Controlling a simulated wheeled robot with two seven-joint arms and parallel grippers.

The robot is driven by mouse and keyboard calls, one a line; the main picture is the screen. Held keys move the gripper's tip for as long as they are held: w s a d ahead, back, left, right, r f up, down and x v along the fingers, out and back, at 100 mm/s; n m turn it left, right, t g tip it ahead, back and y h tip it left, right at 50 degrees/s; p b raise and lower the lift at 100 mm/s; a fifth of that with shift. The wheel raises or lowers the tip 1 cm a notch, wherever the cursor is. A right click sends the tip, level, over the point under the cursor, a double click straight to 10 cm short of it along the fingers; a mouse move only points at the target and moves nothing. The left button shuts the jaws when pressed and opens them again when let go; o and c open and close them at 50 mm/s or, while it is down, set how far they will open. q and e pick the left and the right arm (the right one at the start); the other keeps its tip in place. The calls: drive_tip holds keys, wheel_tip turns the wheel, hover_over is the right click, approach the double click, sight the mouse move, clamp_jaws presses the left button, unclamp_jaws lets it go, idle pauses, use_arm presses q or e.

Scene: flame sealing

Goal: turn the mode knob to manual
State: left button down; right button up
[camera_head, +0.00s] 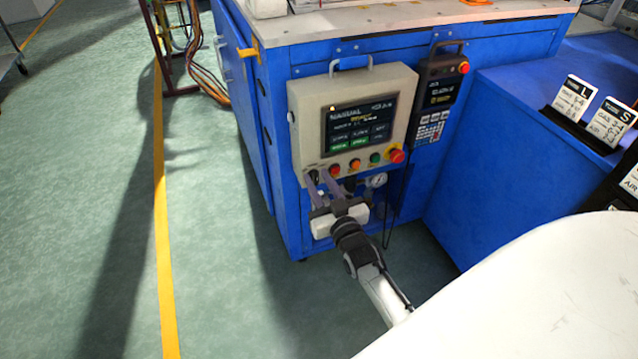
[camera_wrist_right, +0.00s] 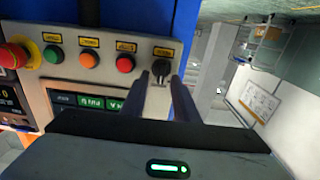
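The black mode knob (camera_wrist_right: 160,68) sits at the end of the row of buttons on the grey control box (camera_head: 299,120). In the right wrist view it lies under a yellow label. My right gripper (camera_head: 321,178) is at the lower left of the box, its fingers pointing at the panel. In the right wrist view my right gripper (camera_wrist_right: 161,76) has its fingers apart, one on either side of the knob, with small gaps seeming to show. The knob's exact pointing is hard to read. The screen (camera_head: 358,127) shows "MANUAL" at its top. My left gripper is out of view.
Red (camera_head: 334,171), orange (camera_head: 354,164) and green (camera_head: 375,158) buttons and a red emergency stop (camera_head: 397,155) run along the panel beside the knob. A gauge (camera_head: 377,180) sits below the box. A black teach pendant (camera_head: 441,88) hangs to its right. Open floor lies left.

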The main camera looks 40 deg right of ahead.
wheel_tip(320, 180, up, 8)
drive_tip(key=shift+p, duration=1.1)
drive_tip(key=shift+r, duration=0.5)
drive_tip(key=shift+s+a+f, duration=0.1)
drive_tip(key=s+a+f+n+g+y+p, duration=0.1)
drive_tip(key=s+a+f+g+y, duration=0.1)
drive_tip(key=s+a, duration=0.4)
drive_tip(key=s+a+f+n+g+y+p, duration=0.1)
drive_tip(key=s+a+f+n+g+y, duration=0.1)
drive_tip(key=s+a+f+g, duration=0.2)
drive_tip(key=s+a+f+n+g+y+p, duration=0.1)
drive_tip(key=s+a+f, duration=0.6)
drive_tip(key=s, duration=1)
drive_tip(key=a+n+g+y, duration=0.1)
drive_tip(key=a+y, duration=0.1)
drive_tip(key=shift+s+a+f+g, duration=0.15)
drive_tip(key=shift+a+f+g, duration=0.15)
drive_tip(key=shift+f+g, duration=0.1)
